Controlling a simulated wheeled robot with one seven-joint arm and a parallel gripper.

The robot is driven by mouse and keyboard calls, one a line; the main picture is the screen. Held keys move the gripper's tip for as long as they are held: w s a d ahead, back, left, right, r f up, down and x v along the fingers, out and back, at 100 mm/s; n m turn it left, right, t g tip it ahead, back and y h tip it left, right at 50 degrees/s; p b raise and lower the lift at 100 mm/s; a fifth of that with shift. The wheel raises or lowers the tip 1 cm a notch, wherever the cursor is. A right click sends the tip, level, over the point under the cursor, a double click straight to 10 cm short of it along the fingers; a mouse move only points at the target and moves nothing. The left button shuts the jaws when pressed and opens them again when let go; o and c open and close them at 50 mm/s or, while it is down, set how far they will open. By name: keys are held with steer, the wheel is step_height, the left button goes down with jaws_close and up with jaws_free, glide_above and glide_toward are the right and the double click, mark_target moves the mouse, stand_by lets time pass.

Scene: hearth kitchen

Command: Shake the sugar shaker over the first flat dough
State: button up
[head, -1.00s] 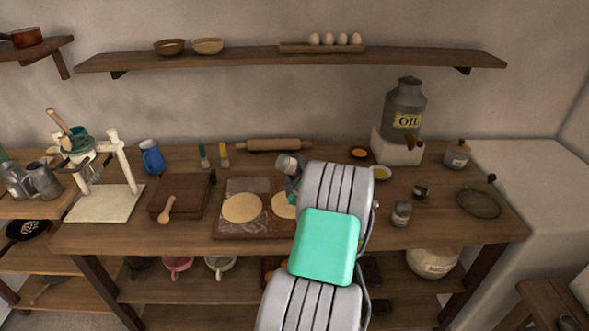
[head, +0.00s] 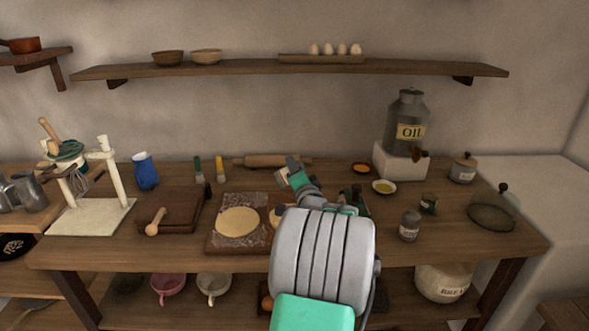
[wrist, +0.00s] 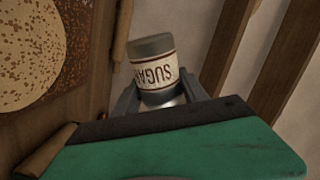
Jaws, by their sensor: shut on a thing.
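My gripper (wrist: 160,94) is shut on the sugar shaker (wrist: 154,68), a pale jar with a grey top and a SUGAR label that reads upside down in the wrist view. In the head view the shaker (head: 283,178) is partly hidden by my gripper (head: 294,174) and looks tilted, near the back of the board. One round flat dough (head: 238,221) lies on the left of the floured dark board (head: 216,242). A second dough (head: 277,216) is mostly hidden behind my arm. A dough with brown specks (wrist: 28,52) shows in the wrist view; which one, I cannot tell.
A rolling pin (head: 262,161) lies behind the board. Small bowls, jars and an oil can (head: 407,124) stand on the right. A shelf (head: 225,71) hangs above.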

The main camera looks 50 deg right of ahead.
steer(key=shift+w+a+n+b, duration=0.15)
steer(key=shift+n+b, duration=0.25)
steer(key=shift+n, duration=0.7)
steer(key=n, duration=0.2)
steer(key=r+n, duration=0.1)
steer(key=n, duration=0.1)
steer(key=shift+w+a+b, duration=0.2)
steer(key=shift+a+b, duration=0.05)
steer(key=shift+b, duration=0.15)
steer(key=n, duration=0.4)
steer(key=r+n, duration=0.1)
steer(key=n, duration=0.1)
steer(key=shift+w+a+r, duration=0.1)
steer(key=shift+w+a, duration=0.2)
steer(key=shift+a, duration=0.05)
